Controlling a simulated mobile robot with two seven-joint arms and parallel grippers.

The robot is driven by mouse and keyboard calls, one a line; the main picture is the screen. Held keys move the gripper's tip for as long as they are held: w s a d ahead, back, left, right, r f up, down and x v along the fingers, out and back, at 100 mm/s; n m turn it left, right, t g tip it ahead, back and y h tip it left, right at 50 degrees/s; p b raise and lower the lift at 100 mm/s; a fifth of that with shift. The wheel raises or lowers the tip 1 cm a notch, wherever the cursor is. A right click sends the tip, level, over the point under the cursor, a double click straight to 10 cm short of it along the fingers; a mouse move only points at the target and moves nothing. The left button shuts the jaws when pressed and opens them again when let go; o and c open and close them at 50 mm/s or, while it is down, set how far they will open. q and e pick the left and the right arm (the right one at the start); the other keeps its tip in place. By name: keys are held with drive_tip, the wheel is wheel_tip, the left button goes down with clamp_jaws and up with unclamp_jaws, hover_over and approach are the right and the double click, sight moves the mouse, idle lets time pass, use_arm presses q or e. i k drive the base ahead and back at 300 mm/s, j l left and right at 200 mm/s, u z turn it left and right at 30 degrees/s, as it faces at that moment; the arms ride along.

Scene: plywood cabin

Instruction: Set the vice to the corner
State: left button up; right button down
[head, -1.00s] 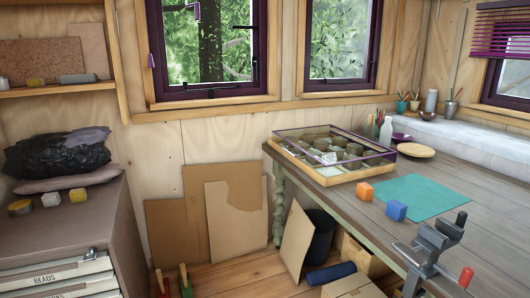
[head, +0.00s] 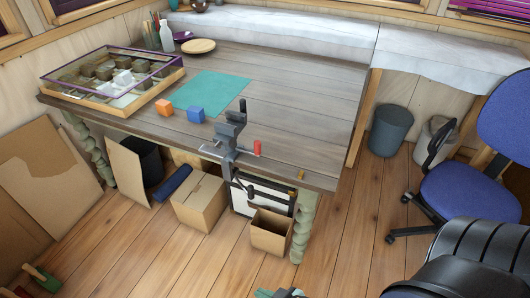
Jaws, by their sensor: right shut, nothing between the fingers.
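The dark grey vice (head: 229,138) is at the front edge of the wooden workbench (head: 300,110), with its jaws above the top and its clamp screw hanging below the edge. The bench's front right corner (head: 333,187) is bare, to the right of the vice. What looks like my right gripper (head: 281,293) shows only in part at the bottom edge, low and in front of the bench, well apart from the vice. It is shut and empty. My left gripper is out of view.
An orange block (head: 164,107), a blue block (head: 195,114), a teal mat (head: 212,96) and a glass-topped case (head: 70,95) are on the bench. Cardboard boxes (head: 199,203) stand below. A blue chair (head: 465,193) stands at the right. Open floor lies in front.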

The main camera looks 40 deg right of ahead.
sight(229, 174)
drive_tip(key=z, duration=1)
